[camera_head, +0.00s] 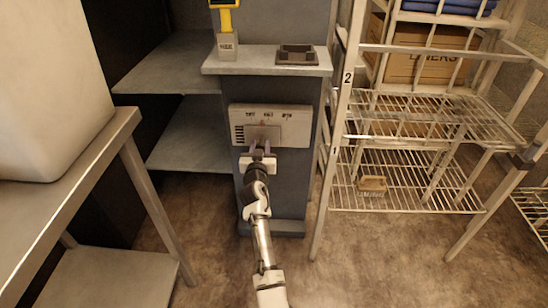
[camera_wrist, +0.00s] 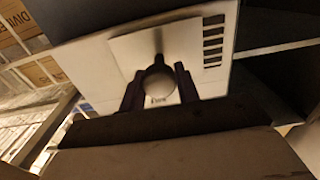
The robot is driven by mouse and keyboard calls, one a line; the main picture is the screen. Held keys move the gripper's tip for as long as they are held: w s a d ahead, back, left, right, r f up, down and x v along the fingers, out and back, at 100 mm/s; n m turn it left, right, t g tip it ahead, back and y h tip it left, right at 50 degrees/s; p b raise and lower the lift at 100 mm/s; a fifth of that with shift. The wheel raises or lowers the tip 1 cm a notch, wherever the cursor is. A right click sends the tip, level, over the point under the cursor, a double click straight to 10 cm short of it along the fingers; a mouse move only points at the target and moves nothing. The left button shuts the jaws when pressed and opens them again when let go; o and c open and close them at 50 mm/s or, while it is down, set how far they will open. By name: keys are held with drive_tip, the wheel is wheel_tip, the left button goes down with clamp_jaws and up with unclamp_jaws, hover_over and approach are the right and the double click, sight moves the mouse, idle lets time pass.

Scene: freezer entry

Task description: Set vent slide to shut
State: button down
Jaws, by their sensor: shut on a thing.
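The vent panel (camera_head: 295,132) is a pale plate on the front of a grey pedestal, with small lettering along its top that is too small to read surely. A grey slide plate (camera_head: 262,133) sits near its middle, with dark vent slots open to its left. A small reddish mark shows just above the plate. My gripper (camera_head: 259,153) reaches the plate's lower part from the front.
The pedestal top (camera_head: 240,66) holds a yellow-topped device (camera_head: 226,30) and a dark flat box (camera_head: 296,55). A wire rack (camera_head: 400,195) stands close on the right, with a brush (camera_head: 372,185). Grey shelves (camera_head: 180,75) and a metal table (camera_head: 70,170) stand left.

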sight(250, 136)
drive_tip(key=a+b, duration=0.2)
drive_tip(key=shift+a+f, duration=0.2)
drive_tip(key=shift+a, duration=0.2)
drive_tip(key=shift+a+r, duration=0.25)
drive_tip(key=shift+a, duration=0.35)
drive_tip(key=c, duration=1)
unclamp_jaws()
drive_tip(key=shift+a, duration=0.15)
drive_tip(key=shift+c, duration=0.2)
drive_tip(key=shift+s+f, duration=0.1)
drive_tip(key=shift+s, duration=0.05)
